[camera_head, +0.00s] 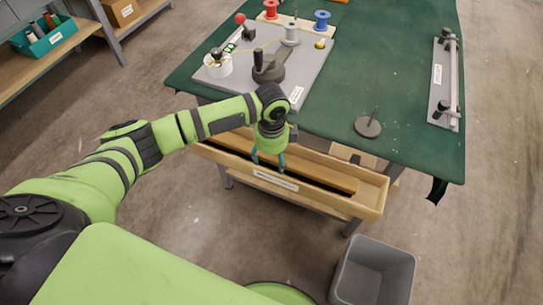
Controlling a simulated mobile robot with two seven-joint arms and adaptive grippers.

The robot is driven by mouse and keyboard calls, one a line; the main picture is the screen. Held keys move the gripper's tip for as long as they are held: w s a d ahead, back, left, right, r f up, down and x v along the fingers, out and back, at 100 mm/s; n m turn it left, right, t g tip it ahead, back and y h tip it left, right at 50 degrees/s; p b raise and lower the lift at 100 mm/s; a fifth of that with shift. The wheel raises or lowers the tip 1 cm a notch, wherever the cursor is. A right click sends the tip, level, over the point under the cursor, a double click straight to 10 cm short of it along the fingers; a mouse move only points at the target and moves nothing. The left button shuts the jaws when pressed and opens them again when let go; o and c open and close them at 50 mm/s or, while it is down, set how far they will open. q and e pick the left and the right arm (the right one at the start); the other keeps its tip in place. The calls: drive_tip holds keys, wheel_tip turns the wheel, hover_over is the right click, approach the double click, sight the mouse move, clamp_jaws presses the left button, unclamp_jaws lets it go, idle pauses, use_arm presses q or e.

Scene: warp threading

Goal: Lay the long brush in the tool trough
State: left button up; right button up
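The tool trough (372,200) is a long, pale wooden box with a label on its front, along the near edge of the green table. A long dark strip (320,182) runs lengthwise inside it; it may be the long brush, but I cannot tell it from shadow. My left gripper (268,165) points down at the middle of the trough, its two teal fingers spread apart. I see nothing clearly between them, and the gripper and arm hide part of the trough. My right gripper is out of view.
A grey board (305,75) with spools and a dark stand lies on the green table (375,75). A round dark base with a pin (368,127) stands near the table's front edge. A grey rack (440,95) is at right. A grey bin (373,272) stands on the floor.

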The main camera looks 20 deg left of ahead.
sight(272, 157)
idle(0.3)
use_arm(q)
wheel_tip(272, 157, up, 12)
drive_tip(key=shift+r, duration=0.2)
idle(0.3)
idle(0.4)
